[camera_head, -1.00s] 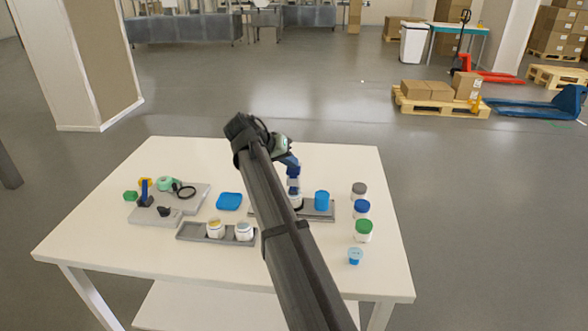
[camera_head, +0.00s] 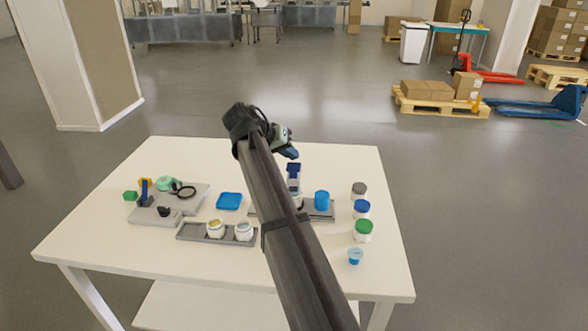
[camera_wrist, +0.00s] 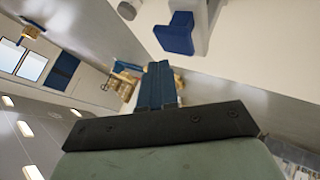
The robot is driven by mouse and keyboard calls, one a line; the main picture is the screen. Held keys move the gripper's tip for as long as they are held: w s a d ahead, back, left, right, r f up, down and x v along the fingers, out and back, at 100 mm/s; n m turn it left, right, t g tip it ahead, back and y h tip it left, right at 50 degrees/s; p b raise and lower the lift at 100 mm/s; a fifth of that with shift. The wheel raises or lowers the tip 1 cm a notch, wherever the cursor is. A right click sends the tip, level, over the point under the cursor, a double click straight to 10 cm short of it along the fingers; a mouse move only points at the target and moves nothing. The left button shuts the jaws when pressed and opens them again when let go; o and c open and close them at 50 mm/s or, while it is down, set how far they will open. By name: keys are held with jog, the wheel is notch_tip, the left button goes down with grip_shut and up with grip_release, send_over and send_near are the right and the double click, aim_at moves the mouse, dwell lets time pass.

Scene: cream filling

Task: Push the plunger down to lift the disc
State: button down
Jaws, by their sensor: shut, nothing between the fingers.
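The dispenser with the blue plunger (camera_head: 293,169) stands on a grey tray (camera_head: 323,217) at the middle of the table, partly behind my arm. In the wrist view the blue plunger (camera_wrist: 178,33) juts from a pale body (camera_wrist: 203,30). My gripper (camera_head: 292,153) is shut and empty, just above the plunger in the head view. Its blue fingers (camera_wrist: 157,82) are shut together in the wrist view, with a visible gap to the plunger. I cannot make out the disc; the lower dispenser is partly hidden by my arm.
A blue cylinder (camera_head: 322,200) stands right beside the dispenser. Jars with grey, blue (camera_head: 362,208) and green lids (camera_head: 364,229) and a small blue cup (camera_head: 355,256) line the right. Two open jars (camera_head: 215,229) sit front left.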

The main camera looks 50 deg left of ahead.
notch_tip(320, 180, up, 6)
jog(key=shift+f, duration=0.1)
dwell(0.6)
dwell(0.7)
